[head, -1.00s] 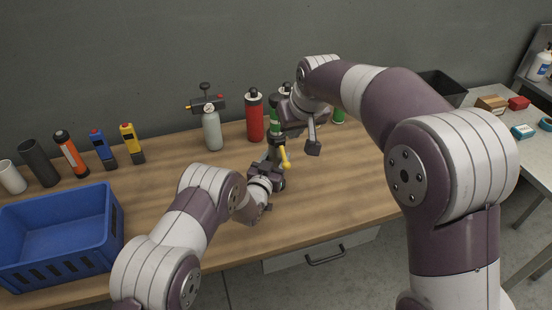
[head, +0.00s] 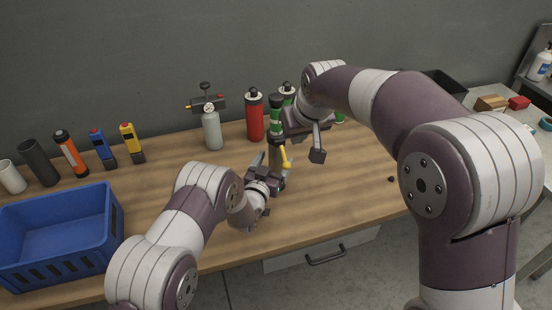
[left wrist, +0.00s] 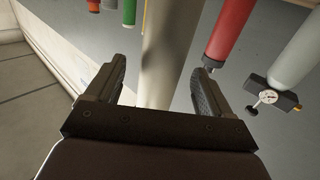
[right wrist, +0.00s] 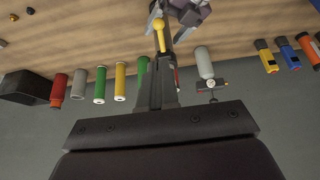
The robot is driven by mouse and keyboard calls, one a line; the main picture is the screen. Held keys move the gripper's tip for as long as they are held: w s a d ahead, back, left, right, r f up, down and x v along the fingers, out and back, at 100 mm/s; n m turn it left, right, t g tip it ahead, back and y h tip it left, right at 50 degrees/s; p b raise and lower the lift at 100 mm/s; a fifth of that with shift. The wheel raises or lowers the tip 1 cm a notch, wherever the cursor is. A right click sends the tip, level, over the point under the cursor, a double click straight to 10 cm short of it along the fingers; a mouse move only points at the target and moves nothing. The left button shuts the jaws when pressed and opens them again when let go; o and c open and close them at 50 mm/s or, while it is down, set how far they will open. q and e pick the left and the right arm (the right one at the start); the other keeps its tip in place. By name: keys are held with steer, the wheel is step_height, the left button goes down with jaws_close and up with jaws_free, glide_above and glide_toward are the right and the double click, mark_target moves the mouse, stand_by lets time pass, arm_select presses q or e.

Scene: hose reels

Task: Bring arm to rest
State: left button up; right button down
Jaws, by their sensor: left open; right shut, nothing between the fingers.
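My left gripper (head: 271,174) is open low over the front part of the bench. Its fingers stand on either side of a pale grey upright cylinder (left wrist: 168,50), with visible gaps in the left wrist view. A yellow lever with a round knob (head: 286,158) is beside it; it also shows in the right wrist view (right wrist: 158,32). My right gripper (head: 280,135) is above and behind the left one, partly hidden by its own wrist. Its fingers (right wrist: 157,88) are shut together and empty, pointing toward the yellow lever.
A blue crate (head: 62,240) stands at the bench's left. Behind it are several torches and tools (head: 103,150). A grey bottle with a gauge (head: 211,130) and a red cylinder (head: 255,118) stand near the wall. The wooden bench (head: 150,195) is clear between crate and left arm.

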arm_select(q)
steer(key=s+a+r+n+g+y, duration=0.25)
steer(key=s+a+g+y, duration=0.4)
steer(key=s+a, duration=0.8)
steer(key=s+a+r+g, duration=0.1)
steer(key=s+g, duration=0.3)
steer(key=s, duration=0.6)
steer(key=s+a+r+n+g, duration=0.1)
steer(key=s+g, duration=0.4)
steer(key=s, duration=0.6)
steer(key=shift+a+r, duration=0.5)
steer(key=shift+r, duration=0.35)
arm_select(e)
steer(key=s+d+f+m+g, duration=0.1)
steer(key=s+d+f, duration=0.3)
steer(key=s, duration=0.3)
steer(key=s+d+f+m+g+h, duration=0.1)
steer(key=s+d+f, duration=0.4)
steer(key=s, duration=0.3)
steer(key=s+d+f+m+g, duration=0.1)
steer(key=s+d+f, duration=0.3)
steer(key=s, duration=0.4)
steer(key=shift+s+d+f+g+h, duration=0.15)
steer(key=shift+d+f+g+h, duration=0.25)
steer(key=shift+f+g, duration=0.3)
arm_select(q)
steer(key=shift+n, duration=0.25)
